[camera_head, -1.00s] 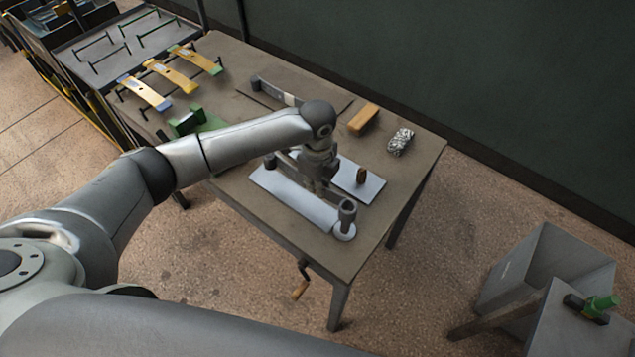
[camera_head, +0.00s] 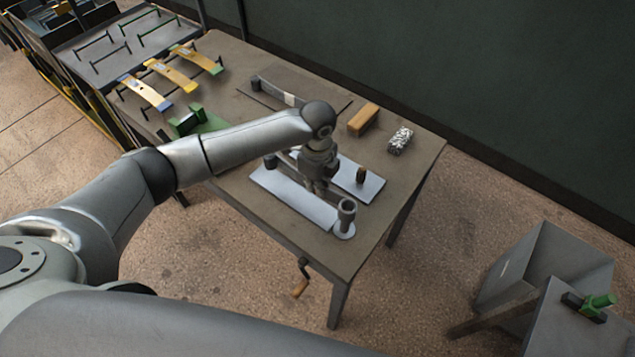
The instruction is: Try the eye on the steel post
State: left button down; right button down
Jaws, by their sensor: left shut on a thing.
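My left gripper (camera_head: 318,190) points down over the table and is shut on a grey spring leaf, mostly hidden under the gripper. One rolled end of the leaf (camera_head: 271,161) shows to the left. At the right, an upright grey hollow cylinder (camera_head: 347,213) stands above a pale round base (camera_head: 344,231); I cannot tell whether it is the leaf's other eye, a post, or both together. A pale plate (camera_head: 290,195) lies below the gripper. A short brownish post (camera_head: 360,175) stands on a second pale plate (camera_head: 372,190). My right gripper is not in view.
The table (camera_head: 400,215) also holds another grey leaf (camera_head: 275,92) on a dark plate, a tan block (camera_head: 363,119), a speckled block (camera_head: 400,140) and a green fixture (camera_head: 188,121).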

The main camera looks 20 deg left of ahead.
pick_arm(q)
jog(key=shift+r+p, duration=0.15)
jog(key=shift+p, duration=0.55)
dwell(0.9)
jog(key=shift+f+b, duration=2.1)
jog(key=shift+f, duration=1.6)
jog(key=c, duration=1.5)
grip_release()
jog(key=shift+c, duration=0.2)
jog(key=shift+s+f, duration=0.1)
notch_tip(320, 180, up, 12)
jog(key=shift+r, duration=0.1)
